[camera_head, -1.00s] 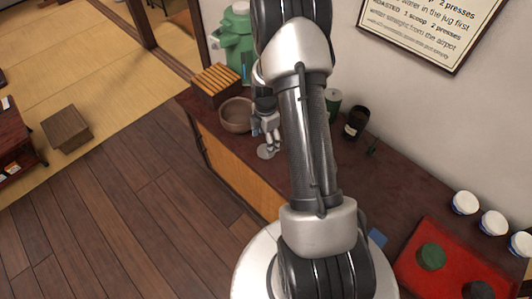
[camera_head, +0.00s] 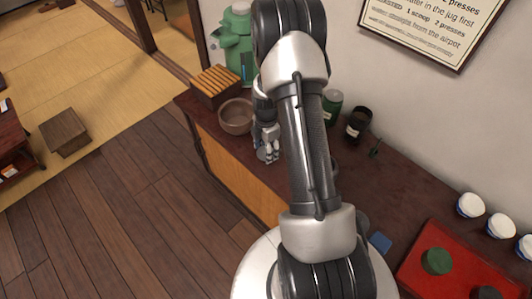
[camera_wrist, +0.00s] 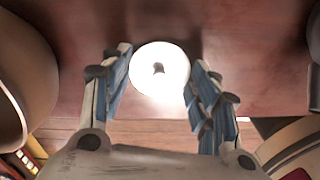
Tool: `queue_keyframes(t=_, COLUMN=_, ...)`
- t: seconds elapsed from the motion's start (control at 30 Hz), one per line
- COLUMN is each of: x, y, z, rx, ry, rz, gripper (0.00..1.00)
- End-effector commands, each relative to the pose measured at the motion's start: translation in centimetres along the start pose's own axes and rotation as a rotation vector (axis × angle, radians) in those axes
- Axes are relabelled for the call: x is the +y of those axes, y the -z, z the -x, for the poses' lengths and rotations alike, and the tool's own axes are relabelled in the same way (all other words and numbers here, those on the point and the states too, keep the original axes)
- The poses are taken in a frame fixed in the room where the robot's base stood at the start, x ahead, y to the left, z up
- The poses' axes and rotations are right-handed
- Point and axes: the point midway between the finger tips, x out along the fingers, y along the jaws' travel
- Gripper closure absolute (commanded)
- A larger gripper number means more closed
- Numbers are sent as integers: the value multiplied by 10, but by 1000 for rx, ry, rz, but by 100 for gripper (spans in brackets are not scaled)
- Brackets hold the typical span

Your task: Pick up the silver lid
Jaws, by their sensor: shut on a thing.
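The silver lid (camera_wrist: 160,84) is a bright round disc with a small dark knob in the wrist view. It lies over the dark counter, between the two fingers of my gripper (camera_wrist: 160,60), which is shut on it. In the head view my gripper (camera_head: 267,151) is low at the front edge of the counter, beside the brown bowl. The lid (camera_head: 262,156) shows there only as a small pale patch, mostly hidden by the fingers. I cannot tell whether it still touches the counter.
The brown bowl (camera_head: 236,117) and a slatted wooden box (camera_head: 215,86) stand left of my gripper, with a green airpot (camera_head: 238,45) behind. A green can (camera_head: 332,104) and dark jar (camera_head: 358,122) stand at right. A red tray (camera_head: 408,272) is lower right.

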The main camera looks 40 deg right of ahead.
Motion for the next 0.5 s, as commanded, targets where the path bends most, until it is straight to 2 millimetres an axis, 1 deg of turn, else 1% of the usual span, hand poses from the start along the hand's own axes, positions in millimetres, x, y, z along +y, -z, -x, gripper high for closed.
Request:
queue_keyframes(t=0.33, x=0, y=0, z=2, rx=0, ry=0, rz=0, gripper=57)
queue_keyframes(t=0.37, x=0, y=0, z=4, rx=0, ry=0, rz=0, gripper=61)
queue_keyframes(t=0.4, x=0, y=0, z=6, rx=0, ry=0, rz=0, gripper=70)
queue_keyframes(t=0.47, x=0, y=0, z=11, rx=0, ry=0, rz=0, gripper=85)
queue_keyframes(t=0.5, x=0, y=0, z=16, rx=0, ry=-1, rz=0, gripper=87)
